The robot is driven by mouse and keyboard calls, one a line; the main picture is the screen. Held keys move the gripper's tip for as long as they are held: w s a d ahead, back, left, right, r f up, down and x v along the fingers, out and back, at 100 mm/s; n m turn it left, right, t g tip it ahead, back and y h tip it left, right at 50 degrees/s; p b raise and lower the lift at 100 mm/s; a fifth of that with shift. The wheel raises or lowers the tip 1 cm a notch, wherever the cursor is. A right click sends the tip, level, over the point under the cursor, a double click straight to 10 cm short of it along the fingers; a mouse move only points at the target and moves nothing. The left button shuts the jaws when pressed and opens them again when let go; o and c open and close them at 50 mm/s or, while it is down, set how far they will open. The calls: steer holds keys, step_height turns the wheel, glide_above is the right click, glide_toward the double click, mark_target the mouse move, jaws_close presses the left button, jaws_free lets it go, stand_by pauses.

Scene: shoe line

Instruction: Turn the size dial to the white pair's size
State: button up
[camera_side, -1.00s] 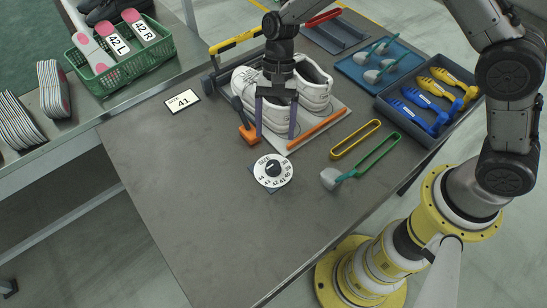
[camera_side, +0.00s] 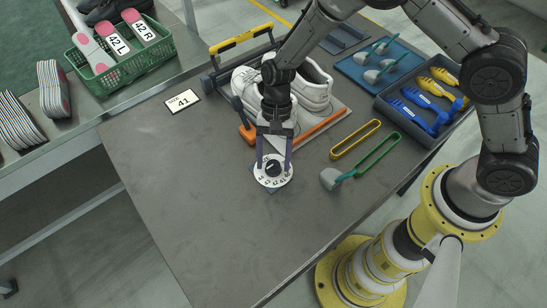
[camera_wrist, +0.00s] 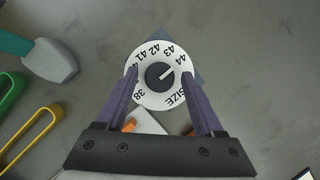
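The size dial (camera_side: 273,174) is a white numbered disc on a blue-grey base on the table. In the wrist view the dial (camera_wrist: 160,98) has a dark central knob (camera_wrist: 158,76), whose white mark points up-right, roughly at 44. My gripper (camera_side: 273,168) is open above the dial. In the wrist view its purple fingers (camera_wrist: 160,74) stand either side of the knob, apart from it, overlapping the disc's edges. I cannot tell their exact height. The white pair of shoes (camera_side: 312,92) stands behind, partly hidden by my arm. A card (camera_side: 183,101) left of the shoes reads 41.
Yellow (camera_side: 355,139) and green (camera_side: 376,155) looped tools lie right of the dial. A grey bin (camera_side: 418,112) holds blue and yellow pieces. A green basket (camera_side: 120,70) holds insoles marked 42. The front table is clear.

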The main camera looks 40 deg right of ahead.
jaws_close()
